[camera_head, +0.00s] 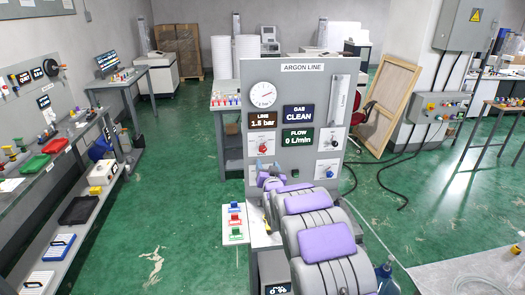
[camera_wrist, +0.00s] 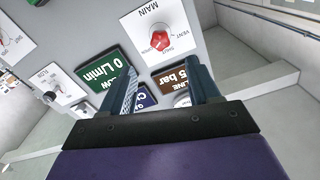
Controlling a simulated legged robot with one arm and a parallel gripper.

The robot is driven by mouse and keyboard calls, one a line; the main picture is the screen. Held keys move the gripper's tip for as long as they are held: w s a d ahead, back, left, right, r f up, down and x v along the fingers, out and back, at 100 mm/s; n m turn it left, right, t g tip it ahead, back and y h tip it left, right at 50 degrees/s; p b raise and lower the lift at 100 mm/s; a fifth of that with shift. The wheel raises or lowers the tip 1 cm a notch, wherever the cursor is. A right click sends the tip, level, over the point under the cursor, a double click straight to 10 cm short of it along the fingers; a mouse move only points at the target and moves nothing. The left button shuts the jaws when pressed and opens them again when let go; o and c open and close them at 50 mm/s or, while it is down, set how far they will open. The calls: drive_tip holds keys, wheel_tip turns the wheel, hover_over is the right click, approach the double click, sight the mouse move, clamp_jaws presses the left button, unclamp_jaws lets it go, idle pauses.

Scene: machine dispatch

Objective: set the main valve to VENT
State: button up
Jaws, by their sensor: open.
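The main valve is a red knob (camera_head: 264,147) on a white plate at the left of the grey ARGON LINE panel (camera_head: 310,68). In the wrist view the panel appears upside down, and the red knob (camera_wrist: 160,40) sits on its plate near words that look like MAIN, VENT and SHUT. I cannot tell which mark the knob points to. My gripper (camera_wrist: 164,70) is open and empty, its two dark fingers apart below the knob in that view. In the head view my gripper (camera_head: 267,170) is low in front of the panel's left side, partly hidden by my arm.
Displays read LINE 1.5 bar (camera_head: 262,119), GAS CLEAN (camera_head: 298,113) and FLOW 0 L/min (camera_head: 298,137). Another valve plate (camera_head: 333,139) is at the panel's right. A workbench (camera_head: 60,150) runs along the left; green floor between is clear.

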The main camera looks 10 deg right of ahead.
sight(263, 151)
drive_tip(key=shift+w+b, duration=0.3)
drive_tip(key=shift+w, duration=6.25)
drive_tip(key=c, duration=1)
